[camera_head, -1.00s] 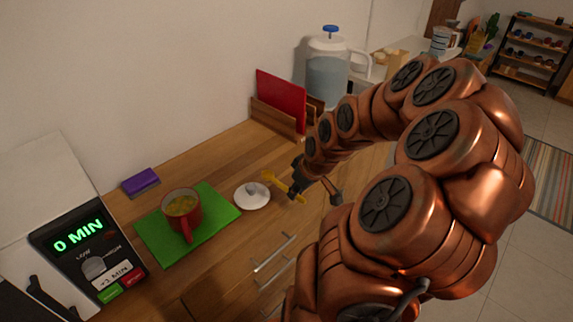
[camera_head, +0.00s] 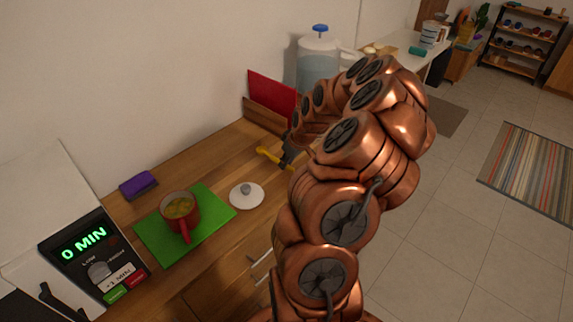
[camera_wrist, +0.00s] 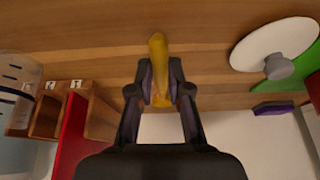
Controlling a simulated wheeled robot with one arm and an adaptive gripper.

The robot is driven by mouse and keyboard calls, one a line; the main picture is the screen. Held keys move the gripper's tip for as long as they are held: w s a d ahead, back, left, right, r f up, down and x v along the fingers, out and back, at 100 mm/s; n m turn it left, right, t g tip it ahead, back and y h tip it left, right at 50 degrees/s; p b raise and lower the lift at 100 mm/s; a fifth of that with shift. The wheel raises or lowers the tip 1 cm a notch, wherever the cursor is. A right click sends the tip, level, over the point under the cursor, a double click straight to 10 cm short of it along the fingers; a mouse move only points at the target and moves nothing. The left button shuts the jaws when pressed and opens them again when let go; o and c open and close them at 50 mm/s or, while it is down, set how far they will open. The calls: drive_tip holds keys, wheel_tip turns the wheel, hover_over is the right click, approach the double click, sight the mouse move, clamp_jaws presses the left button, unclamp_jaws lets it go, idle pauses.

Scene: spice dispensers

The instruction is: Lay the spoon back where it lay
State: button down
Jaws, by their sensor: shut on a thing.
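The yellow spoon (camera_head: 268,155) is held in my gripper (camera_head: 288,158) near the back of the wooden counter. In the wrist view my gripper (camera_wrist: 160,90) is shut on the spoon (camera_wrist: 158,52), which sticks out ahead of the fingertips over bare wood. I cannot tell whether the spoon touches the counter. My arm covers the counter to the right of the gripper in the head view.
A white lid (camera_head: 246,196) lies left of the gripper. A red board (camera_head: 272,95) in a wooden holder (camera_head: 262,118) and a water pitcher (camera_head: 318,62) stand behind. A purple sponge (camera_head: 138,185) lies left.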

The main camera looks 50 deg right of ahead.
drive_tip(key=shift+w+d, duration=0.35)
drive_tip(key=shift+f+p, duration=1.05)
drive_tip(key=shift+f, duration=0.7)
drive_tip(key=c, duration=1.1)
unclamp_jaws()
drive_tip(key=shift+s+r, duration=0.1)
drive_tip(key=b+v, duration=0.3)
drive_tip(key=v, duration=0.8)
drive_tip(key=shift+r+b, duration=0.35)
